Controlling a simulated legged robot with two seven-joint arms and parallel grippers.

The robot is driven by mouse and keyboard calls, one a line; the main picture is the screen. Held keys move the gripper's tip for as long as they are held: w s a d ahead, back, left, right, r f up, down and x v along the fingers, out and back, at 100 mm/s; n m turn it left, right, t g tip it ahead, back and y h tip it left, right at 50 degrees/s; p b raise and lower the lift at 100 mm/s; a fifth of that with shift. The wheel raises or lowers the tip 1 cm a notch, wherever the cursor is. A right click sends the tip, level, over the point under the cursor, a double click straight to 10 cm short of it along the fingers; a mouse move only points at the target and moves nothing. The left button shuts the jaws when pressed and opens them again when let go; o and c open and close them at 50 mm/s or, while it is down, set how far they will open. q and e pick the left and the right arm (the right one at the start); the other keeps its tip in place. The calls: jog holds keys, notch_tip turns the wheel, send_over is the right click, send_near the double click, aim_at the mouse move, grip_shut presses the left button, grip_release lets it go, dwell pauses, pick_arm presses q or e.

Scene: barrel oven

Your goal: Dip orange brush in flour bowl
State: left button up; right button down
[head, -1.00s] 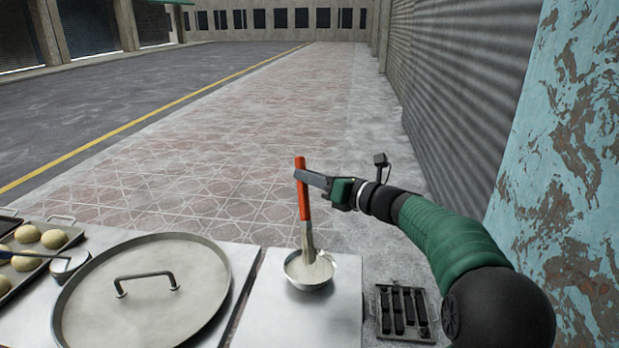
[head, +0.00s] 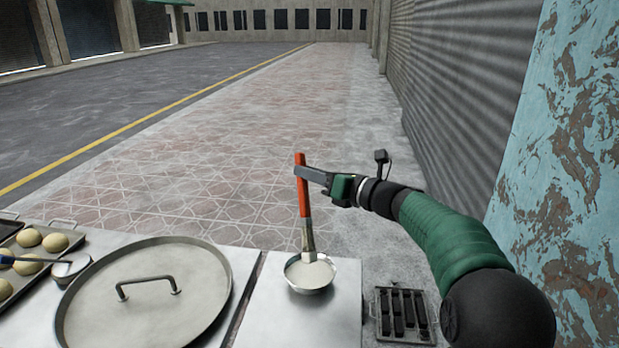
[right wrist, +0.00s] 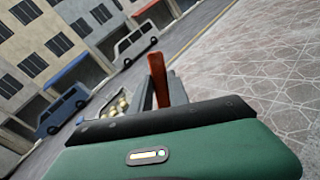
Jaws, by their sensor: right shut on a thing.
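The orange brush (head: 304,200) stands nearly upright over the flour bowl (head: 309,289) on the metal table. My right gripper (head: 303,174) is shut on the upper part of its handle. The brush's lower end meets the white flour (head: 310,272), and its bristles look largely sunk in it. In the right wrist view the orange handle (right wrist: 159,80) sticks up beyond the green gripper body. My left gripper is not in view.
A large round lid (head: 145,310) with a handle lies left of the bowl. A black grate (head: 404,314) sits at right, below my arm.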

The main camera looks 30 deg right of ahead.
notch_tip(320, 180, up, 14)
jog(key=p, duration=0.9)
jog(key=shift+r, duration=0.25)
